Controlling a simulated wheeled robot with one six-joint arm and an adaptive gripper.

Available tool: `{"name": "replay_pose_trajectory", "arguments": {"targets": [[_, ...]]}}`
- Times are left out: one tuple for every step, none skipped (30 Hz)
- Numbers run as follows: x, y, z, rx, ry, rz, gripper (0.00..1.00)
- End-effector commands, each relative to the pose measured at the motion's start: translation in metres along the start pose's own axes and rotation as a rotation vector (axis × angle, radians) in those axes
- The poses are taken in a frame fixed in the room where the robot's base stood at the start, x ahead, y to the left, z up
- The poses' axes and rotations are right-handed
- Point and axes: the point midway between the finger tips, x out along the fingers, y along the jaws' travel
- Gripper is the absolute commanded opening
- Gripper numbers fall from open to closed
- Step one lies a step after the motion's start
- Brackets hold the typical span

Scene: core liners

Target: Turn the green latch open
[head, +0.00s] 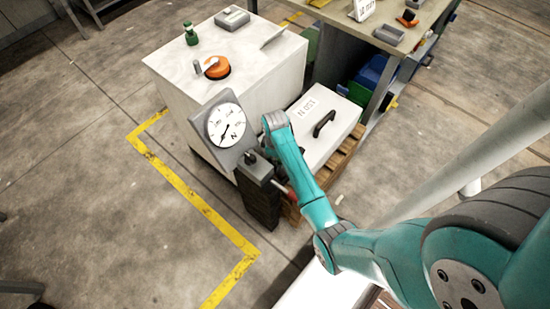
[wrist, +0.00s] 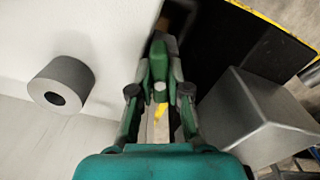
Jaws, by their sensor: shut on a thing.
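My gripper (wrist: 161,78) points away from the camera in the wrist view. Its two fingers are closed on a green piece, the green latch (wrist: 158,60), which stands between the fingertips beside a white panel. The fingers cover the latch's sides, so its exact turn angle cannot be told. In the head view my teal arm reaches to the white cabinet (head: 165,75), beside the dial gauge. My gripper and the latch are hidden there behind the arm's end.
A grey cylinder (wrist: 62,85) sticks out from the white panel, left of my gripper. A grey metal box (wrist: 255,118) is close on the right. The dial gauge (head: 226,124) and a white case with a black handle (head: 324,124) flank my arm. Floor is open at left.

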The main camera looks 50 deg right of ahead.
Motion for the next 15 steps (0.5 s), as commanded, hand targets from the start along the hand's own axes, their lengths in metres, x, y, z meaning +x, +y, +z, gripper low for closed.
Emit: {"name": "replay_pose_trajectory", "arguments": {"targets": [[0.0,0.0,-0.0001,0.041,0.0,0.0,0.0],[0.0,0.0,-0.0001,0.067,0.0,0.0,0.0],[0.0,0.0,-0.0001,0.1,0.0,0.0,0.0],[0.0,0.0,-0.0001,0.124,0.0,0.0,0.0],[0.0,0.0,-0.0001,0.147,0.0,0.0,0.0],[0.0,0.0,-0.0001,0.176,0.0,0.0,0.0],[0.0,0.0,-0.0001,0.198,0.0,0.0,0.0],[0.0,0.0,-0.0001,0.218,0.0,0.0,0.0],[0.0,0.0,-0.0001,0.243,0.0,0.0,0.0],[0.0,0.0,-0.0001,0.261,0.0,0.0,0.0],[0.0,0.0,-0.0001,0.278,0.0,0.0,0.0],[0.0,0.0001,-0.0001,0.297,0.0,0.0,0.0],[0.0,0.0001,-0.0001,0.312,0.0,0.0,0.0],[0.0,0.0,-0.0001,0.324,0.0,0.0,0.0],[0.0,0.0001,-0.0001,0.34,0.0,0.0,0.0]]}}
